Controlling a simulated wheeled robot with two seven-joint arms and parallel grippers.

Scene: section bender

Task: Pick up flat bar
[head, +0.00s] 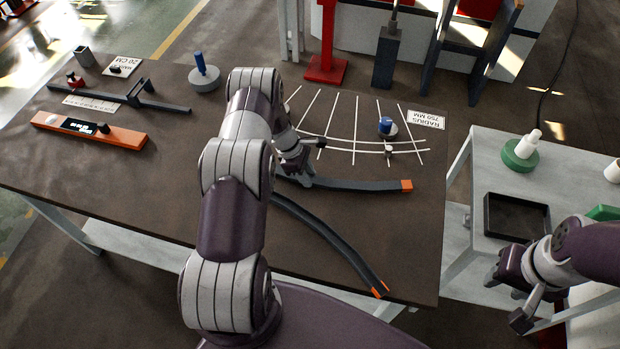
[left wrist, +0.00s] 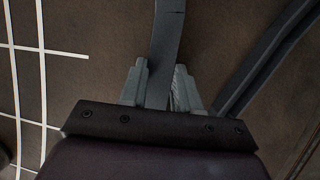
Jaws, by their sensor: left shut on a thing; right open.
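The flat bar (head: 360,185) is a dark grey, slightly curved strip with an orange right end, over the brown table. My left gripper (head: 300,174) is at its left part, partly hidden by my arm. In the left wrist view, my left gripper (left wrist: 162,88) is shut on the flat bar (left wrist: 167,40), with one finger on each side. I cannot tell whether the bar is lifted off the table. My right gripper (head: 506,300) is open and empty at the lower right, near the grey side table.
A second, ridged curved bar (head: 325,235) lies nearer the front edge; it also shows in the left wrist view (left wrist: 262,62). A white radius grid (head: 355,130) with a blue-knobbed weight (head: 386,127) lies behind. An orange level (head: 90,130) is at left. A black tray (head: 516,216) stands on the side table.

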